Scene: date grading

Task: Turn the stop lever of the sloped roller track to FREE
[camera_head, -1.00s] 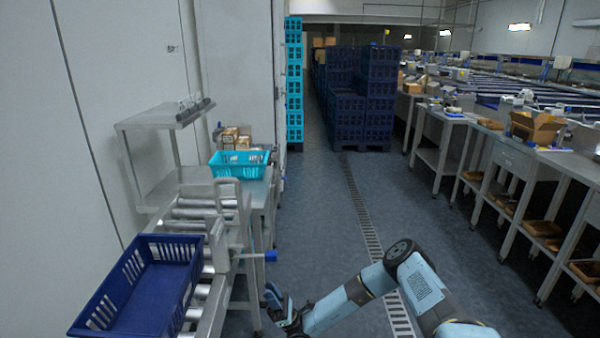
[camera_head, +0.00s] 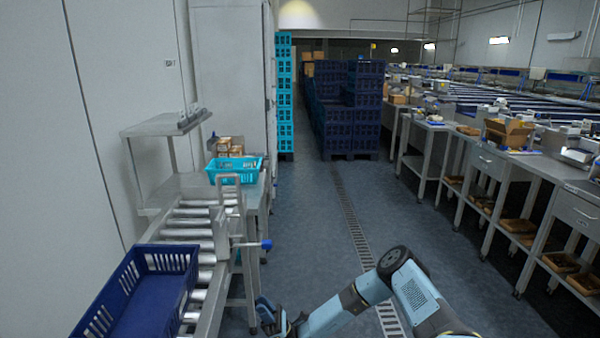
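The sloped roller track (camera_head: 200,300) stands at the left, its metal rollers running away from me. I cannot read any FREE marking. A dark blue crate (camera_head: 140,305) rests on the near part of the track. My gripper (camera_head: 268,318) is low at the bottom edge, right of the track, below and apart from the blue knob. Its fingers are partly cut off and dark, so their opening is unclear.
A turquoise basket (camera_head: 233,170) stands at the track's far end, with small boxes (camera_head: 228,146) behind it. A raised metal shelf (camera_head: 160,125) is at the left. Dark crate stacks (camera_head: 350,105) stand far ahead. The floor right of the track is open.

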